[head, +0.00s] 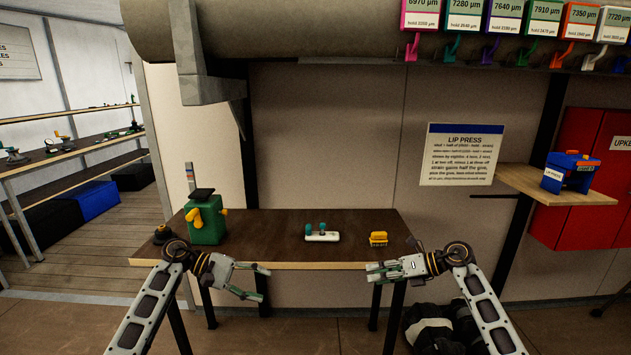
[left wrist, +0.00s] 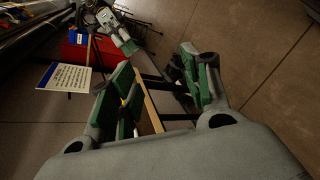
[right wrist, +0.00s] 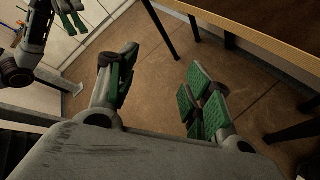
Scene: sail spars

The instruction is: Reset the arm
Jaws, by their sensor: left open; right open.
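My left gripper (head: 262,283) is open and empty in front of the dark table (head: 280,240), near its front edge. Its green-padded fingers (left wrist: 165,95) stand apart in the left wrist view, with nothing between them. My right gripper (head: 370,272) is open and empty in front of the table's right part. Its green-padded fingers (right wrist: 158,95) are spread over bare floor in the right wrist view. Both arms reach in from the bottom of the head view, with the grippers facing each other and a gap between them.
A wooden shelf (head: 540,184) holds a blue device (head: 568,172). Dark bundles (head: 440,325) lie on the floor at right.

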